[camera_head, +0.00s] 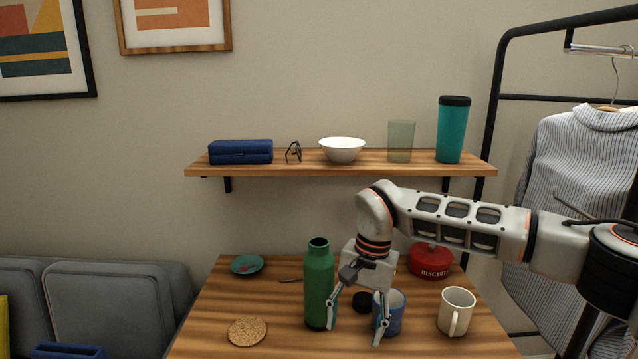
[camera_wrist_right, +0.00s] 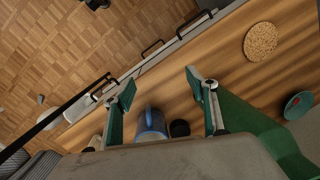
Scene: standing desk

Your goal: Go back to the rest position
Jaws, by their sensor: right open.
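My right gripper (camera_head: 355,318) is open above the desk, its fingers pointing down between a green bottle (camera_head: 319,285) and a blue mug (camera_head: 396,312). In the right wrist view the open right gripper (camera_wrist_right: 160,88) has nothing between its fingertips but bare desk. The blue mug also shows there (camera_wrist_right: 150,122), near the base of the fingers. The green bottle (camera_wrist_right: 255,130) stands upright close beside one finger; I cannot tell if they touch. My left gripper is in neither view.
The desk (camera_head: 270,310) also holds a cork coaster (camera_head: 247,332), teal dish (camera_head: 247,264), black lid (camera_head: 362,301), cream mug (camera_head: 456,311) and red biscuit tin (camera_head: 431,262). A wall shelf (camera_head: 290,168) with several items is above. A clothes rack (camera_head: 492,100) stands right.

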